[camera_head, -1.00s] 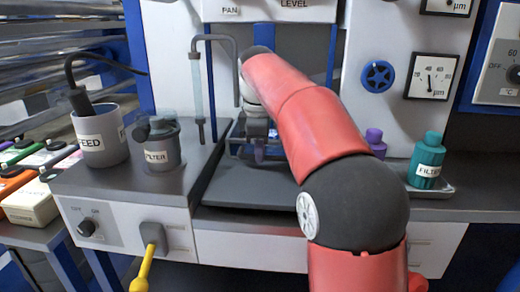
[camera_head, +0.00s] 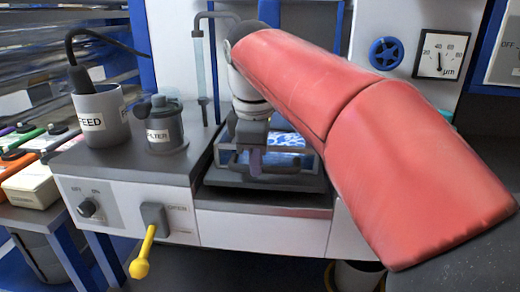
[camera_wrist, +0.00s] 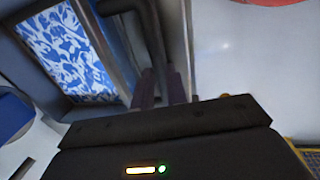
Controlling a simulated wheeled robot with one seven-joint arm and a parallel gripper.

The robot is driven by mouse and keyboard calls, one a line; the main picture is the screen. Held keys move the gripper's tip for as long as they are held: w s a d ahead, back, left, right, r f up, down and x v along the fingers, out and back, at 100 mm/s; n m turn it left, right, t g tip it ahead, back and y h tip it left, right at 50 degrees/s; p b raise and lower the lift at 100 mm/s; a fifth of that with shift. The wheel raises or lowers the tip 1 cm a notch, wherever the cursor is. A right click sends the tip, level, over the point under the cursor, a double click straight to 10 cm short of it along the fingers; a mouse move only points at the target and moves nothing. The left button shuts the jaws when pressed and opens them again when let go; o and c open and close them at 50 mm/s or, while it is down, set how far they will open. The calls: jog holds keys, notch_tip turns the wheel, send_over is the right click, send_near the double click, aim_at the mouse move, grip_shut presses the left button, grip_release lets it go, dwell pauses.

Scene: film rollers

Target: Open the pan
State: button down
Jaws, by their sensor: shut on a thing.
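The pan (camera_head: 290,160) appears as a dark, shallow frame on the middle of the bench in the head view. A bright blue-and-white patterned surface shows inside it; in the wrist view this pattern (camera_wrist: 65,50) fills the upper left. My gripper (camera_head: 254,162) is at the pan's front left part, pointing down. In the wrist view its purple fingers (camera_wrist: 162,88) are shut around a dark bent bar (camera_wrist: 150,35), which looks like the pan's handle. The exact contact is partly hidden by the gripper body.
A grey cup labelled FEED (camera_head: 100,115) and a grey container labelled FILTER (camera_head: 165,125) stand on the left bench. A yellow lever (camera_head: 145,252) sticks out of the front panel. A blue handwheel (camera_head: 386,53) and a gauge (camera_head: 441,53) are on the back wall.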

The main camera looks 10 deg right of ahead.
jog(key=shift+s+a, duration=0.2)
jog(key=shift+s, duration=0.4)
jog(key=shift+s+a, duration=0.15)
jog(key=shift+s, duration=0.45)
jog(key=c, duration=1.4)
grip_release()
notch_tip(320, 180, up, 8)
jog(key=s+p, duration=0.1)
jog(key=shift+s+a+f+p, duration=0.15)
jog(key=shift+s+a+p, duration=0.1)
jog(key=shift+p, duration=0.15)
